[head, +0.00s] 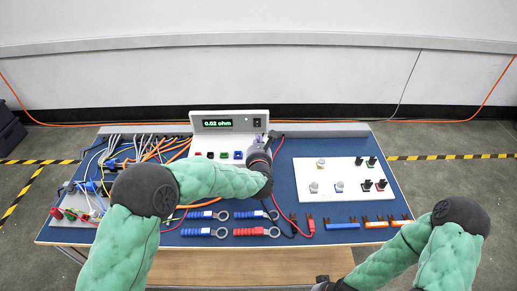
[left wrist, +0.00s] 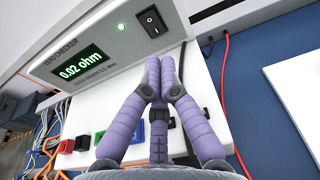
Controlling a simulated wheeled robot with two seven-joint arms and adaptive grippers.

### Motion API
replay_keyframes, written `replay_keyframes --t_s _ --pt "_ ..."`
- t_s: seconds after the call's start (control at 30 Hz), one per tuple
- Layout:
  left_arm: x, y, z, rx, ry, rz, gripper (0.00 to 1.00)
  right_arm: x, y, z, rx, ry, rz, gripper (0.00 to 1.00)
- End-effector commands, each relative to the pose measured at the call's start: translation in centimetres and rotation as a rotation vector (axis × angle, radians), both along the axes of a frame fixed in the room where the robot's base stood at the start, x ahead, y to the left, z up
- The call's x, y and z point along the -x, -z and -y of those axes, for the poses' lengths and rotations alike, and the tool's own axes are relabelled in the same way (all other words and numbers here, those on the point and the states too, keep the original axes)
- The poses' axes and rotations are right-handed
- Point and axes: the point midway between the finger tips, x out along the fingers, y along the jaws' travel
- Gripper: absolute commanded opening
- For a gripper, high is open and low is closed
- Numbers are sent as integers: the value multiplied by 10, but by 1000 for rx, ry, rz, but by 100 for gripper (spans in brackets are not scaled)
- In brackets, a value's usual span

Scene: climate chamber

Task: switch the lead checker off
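The lead checker (head: 229,122) is a white box at the back of the blue bench mat. Its display (left wrist: 80,66) is lit and reads 0.02 ohm, and a green lamp (left wrist: 120,27) glows beside it. The black rocker switch (left wrist: 151,21) sits at the right of the panel; it also shows in the head view (head: 257,122). My left gripper (left wrist: 161,60) has its purple fingers together and empty, with the tips in front of the panel just below the switch. I cannot tell whether they touch it. My right gripper is out of view below the head view.
Colored sockets (head: 211,155) line the checker's lower front. A red lead (head: 273,173) runs along its right side. A white board with knobs (head: 330,178) lies right. Blue and red ring-ended tools (head: 200,232) lie in front, and bundled cables (head: 120,150) lie left.

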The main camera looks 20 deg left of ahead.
Motion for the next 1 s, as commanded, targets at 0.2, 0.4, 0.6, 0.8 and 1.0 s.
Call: replay_keyframes --t_s 0.2,0.4,0.6,0.8,1.0 --pt "-35 3 -11 2 -4 2 0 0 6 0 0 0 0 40" --pt "-54 1 -16 1 -1 -1 0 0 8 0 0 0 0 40" --pt "-60 -1 -17 1 -1 0 0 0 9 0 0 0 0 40" --pt "-60 -1 -17 1 0 0 0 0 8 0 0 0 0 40" --pt "-62 -4 -18 7 -2 -26 0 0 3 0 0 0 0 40"
